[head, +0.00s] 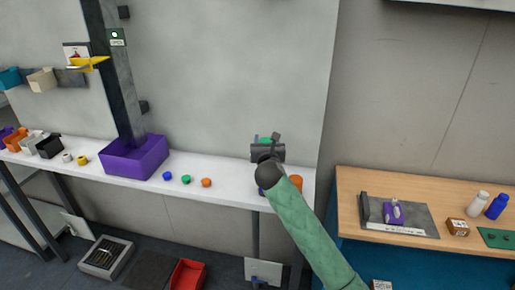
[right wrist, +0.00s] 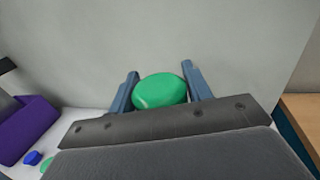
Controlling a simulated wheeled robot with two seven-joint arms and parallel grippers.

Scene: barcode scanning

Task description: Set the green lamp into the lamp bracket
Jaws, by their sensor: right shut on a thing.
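My right gripper (head: 266,141) is shut on a green, rounded lamp (right wrist: 160,91), held between its two blue-grey fingers in the right wrist view. In the head view only a bit of green shows at the gripper, above the right part of the white table. My left gripper is not in view.
A purple bin (head: 134,158) stands at the post's foot. Blue (head: 167,176), green (head: 186,180) and orange (head: 207,183) small round pieces lie on the white table (head: 230,180). A wooden-topped bench (head: 360,181) stands at the right. The wall behind the gripper is bare.

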